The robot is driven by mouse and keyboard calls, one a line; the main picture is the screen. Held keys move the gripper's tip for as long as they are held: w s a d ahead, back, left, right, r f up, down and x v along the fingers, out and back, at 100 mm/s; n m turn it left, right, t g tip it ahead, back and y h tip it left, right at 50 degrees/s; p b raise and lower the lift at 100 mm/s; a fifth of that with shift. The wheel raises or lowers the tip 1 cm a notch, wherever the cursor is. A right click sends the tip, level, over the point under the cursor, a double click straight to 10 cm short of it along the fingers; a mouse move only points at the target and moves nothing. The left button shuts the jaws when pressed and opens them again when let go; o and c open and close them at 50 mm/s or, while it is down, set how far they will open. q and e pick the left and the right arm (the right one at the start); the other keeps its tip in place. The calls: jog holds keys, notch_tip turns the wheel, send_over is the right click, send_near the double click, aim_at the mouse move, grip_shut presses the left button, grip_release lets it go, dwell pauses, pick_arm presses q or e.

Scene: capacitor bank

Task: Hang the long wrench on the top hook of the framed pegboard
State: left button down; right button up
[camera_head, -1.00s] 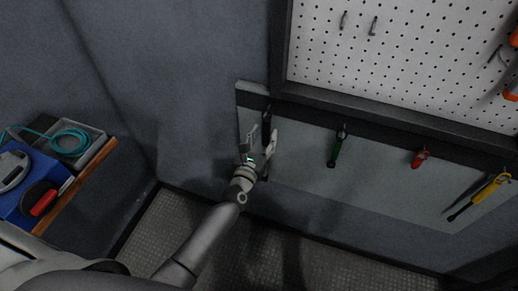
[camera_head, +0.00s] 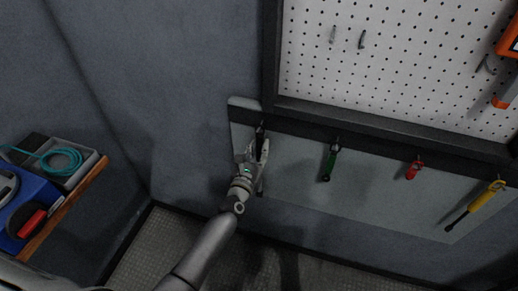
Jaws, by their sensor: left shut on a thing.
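A dark, long tool, apparently the long wrench (camera_head: 261,132), hangs upright at the left end of the dark rail below the pegboard. My left gripper (camera_head: 257,149) is shut on it just below the rail. The fingers and poor light hide much of its shape. The framed pegboard (camera_head: 420,75) is above and to the right, white with a dark frame. Two small hooks show in its upper part, a left hook (camera_head: 333,34) and a right hook (camera_head: 362,39). Both look empty. My right gripper is not in view.
Green-handled (camera_head: 330,163), red (camera_head: 414,169) and yellow-handled (camera_head: 477,206) tools hang along the rail to the right. An orange tool (camera_head: 506,88) hangs at the pegboard's right edge. A wooden-edged shelf (camera_head: 72,202) at left holds a blue case and a grey tray with a teal cable.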

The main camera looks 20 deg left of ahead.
pick_arm(q)
jog(key=shift+r, duration=0.2)
jog(key=shift+s+r+p, duration=0.15)
jog(key=shift+r+p, duration=0.1)
jog(key=shift+p, duration=0.1)
jog(key=shift+s+r, duration=0.1)
jog(key=shift+s+r+p, duration=0.3)
jog(key=shift+s+p, duration=0.05)
jog(key=shift+s, duration=0.05)
jog(key=s, duration=1.2)
jog(key=shift+a, duration=0.25)
dwell(1.1)
